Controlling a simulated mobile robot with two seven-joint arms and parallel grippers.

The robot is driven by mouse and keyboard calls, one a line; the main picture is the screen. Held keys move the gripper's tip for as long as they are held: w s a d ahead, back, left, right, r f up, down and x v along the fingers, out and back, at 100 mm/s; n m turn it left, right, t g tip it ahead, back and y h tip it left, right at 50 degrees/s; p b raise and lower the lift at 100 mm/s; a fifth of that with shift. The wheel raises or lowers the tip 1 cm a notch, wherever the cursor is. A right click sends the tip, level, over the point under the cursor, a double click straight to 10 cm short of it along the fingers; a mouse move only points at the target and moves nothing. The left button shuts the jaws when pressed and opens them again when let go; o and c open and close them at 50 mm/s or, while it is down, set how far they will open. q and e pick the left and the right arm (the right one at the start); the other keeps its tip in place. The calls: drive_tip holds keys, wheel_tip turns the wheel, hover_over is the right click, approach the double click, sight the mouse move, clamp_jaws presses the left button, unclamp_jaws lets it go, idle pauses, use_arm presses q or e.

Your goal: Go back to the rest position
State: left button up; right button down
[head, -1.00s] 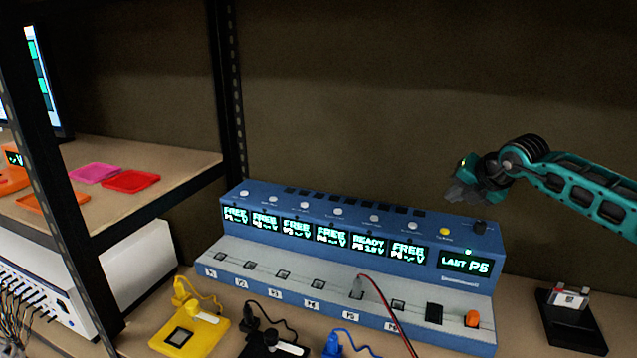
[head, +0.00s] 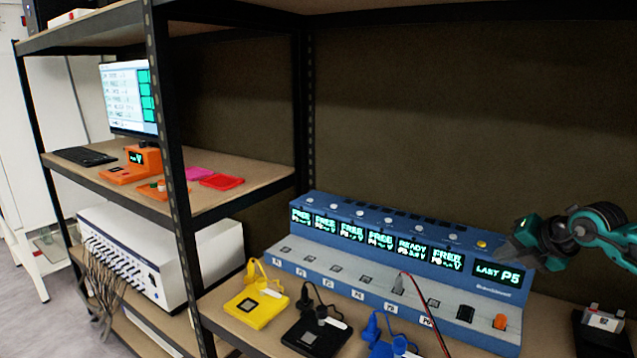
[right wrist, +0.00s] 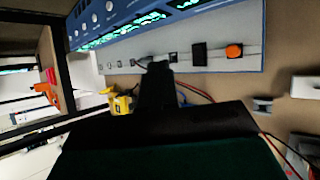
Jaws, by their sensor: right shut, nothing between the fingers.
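My right gripper (head: 523,238) is shut and empty in the head view. It hangs in front of the right end of the blue multi-port station (head: 400,268), near the "LAST P5" display (head: 498,274). Whether it touches the station cannot be told. In the right wrist view, the dark gripper (right wrist: 158,85) covers the middle, with the station's pale front strip (right wrist: 215,56) beyond it. A red lead runs from the port under the "READY" display. My left gripper is not in view.
Yellow (head: 257,307), black (head: 316,336) and blue (head: 392,347) modules with cables lie before the station. A black holder (head: 602,335) stands at the far right. A shelf post (head: 172,150) rises at the left. A monitor (head: 130,97) and a white cabled box (head: 185,250) are beyond.

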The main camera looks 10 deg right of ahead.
drive_tip(key=s+a+f+m+t+y, duration=0.1)
drive_tip(key=s+a+f+m+y, duration=0.15)
drive_tip(key=a, duration=0.65)
drive_tip(key=s+a+f+m+t+y, duration=0.1)
drive_tip(key=a+f+y, duration=0.3)
drive_tip(key=a, duration=0.6)
drive_tip(key=s+a+f+m+t+y, duration=0.15)
drive_tip(key=a+f+y, duration=0.25)
drive_tip(key=a, duration=0.5)
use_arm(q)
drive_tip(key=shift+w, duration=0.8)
use_arm(e)
drive_tip(key=s+d+f+m+g+h, duration=0.1)
drive_tip(key=s+f+m+g+h, duration=0.1)
drive_tip(key=s+f+m+h, duration=0.8)
drive_tip(key=s+f+m, duration=0.7)
drive_tip(key=s+m, duration=0.2)
drive_tip(key=s, duration=0.1)
drive_tip(key=shift+s+d+f, duration=0.25)
drive_tip(key=shift+s+d, duration=0.15)
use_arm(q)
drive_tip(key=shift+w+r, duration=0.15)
